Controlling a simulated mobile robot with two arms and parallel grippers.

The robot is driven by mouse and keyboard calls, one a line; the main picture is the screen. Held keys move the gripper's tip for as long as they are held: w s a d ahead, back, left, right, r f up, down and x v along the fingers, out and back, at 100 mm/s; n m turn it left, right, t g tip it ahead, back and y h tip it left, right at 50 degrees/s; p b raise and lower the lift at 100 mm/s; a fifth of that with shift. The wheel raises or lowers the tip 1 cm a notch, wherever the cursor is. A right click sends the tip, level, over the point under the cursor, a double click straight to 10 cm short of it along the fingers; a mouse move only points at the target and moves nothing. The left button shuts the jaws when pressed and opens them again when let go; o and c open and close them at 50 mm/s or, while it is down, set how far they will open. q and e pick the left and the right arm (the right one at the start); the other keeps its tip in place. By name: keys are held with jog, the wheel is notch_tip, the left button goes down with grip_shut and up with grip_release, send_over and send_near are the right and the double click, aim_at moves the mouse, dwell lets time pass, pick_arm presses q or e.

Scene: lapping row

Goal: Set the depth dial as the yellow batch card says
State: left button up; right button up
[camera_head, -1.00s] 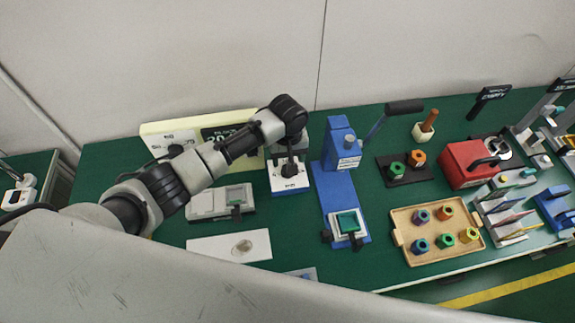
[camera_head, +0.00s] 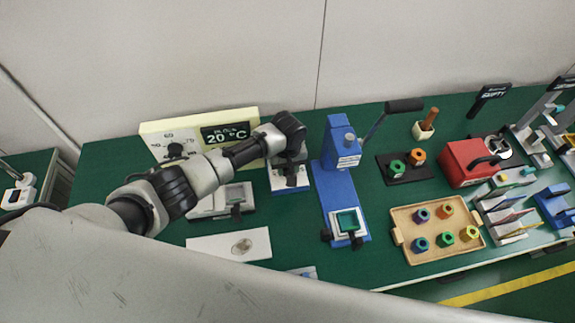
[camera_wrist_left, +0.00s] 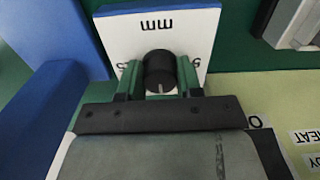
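The depth dial is a black knob (camera_wrist_left: 160,72) with a pale pointer line, on a white plate (camera_wrist_left: 115,32) marked "mm" in the left wrist view. My left gripper (camera_wrist_left: 159,82) has its green fingers on either side of the knob, with narrow gaps seeming to show. In the head view the left gripper (camera_head: 290,168) is over the dial's white and blue base (camera_head: 288,185) and hides the knob. The dial's numbers are mostly covered. I cannot pick out a readable yellow batch card. My right gripper is not in view.
A blue lever press (camera_head: 337,185) stands just right of the dial. A cream panel (camera_head: 165,130) with a "20 °C" display is behind, left. A wooden tray (camera_head: 405,258) of coloured nuts, a red box (camera_head: 465,160) and holders with thin coloured pieces (camera_head: 505,215) lie right.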

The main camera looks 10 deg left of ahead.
pick_arm(q)
jog(key=shift+c, duration=0.5)
jog(key=shift+m, duration=0.4)
jog(key=m+p, duration=0.1)
jog(key=m, duration=0.2)
jog(key=shift+r, duration=0.1)
jog(key=m+p, duration=0.1)
jog(key=m, duration=0.3)
jog(key=m+p, duration=0.1)
jog(key=m, duration=0.9)
jog(key=shift+w+m, duration=0.1)
jog(key=shift+m, duration=0.2)
jog(key=o, duration=0.9)
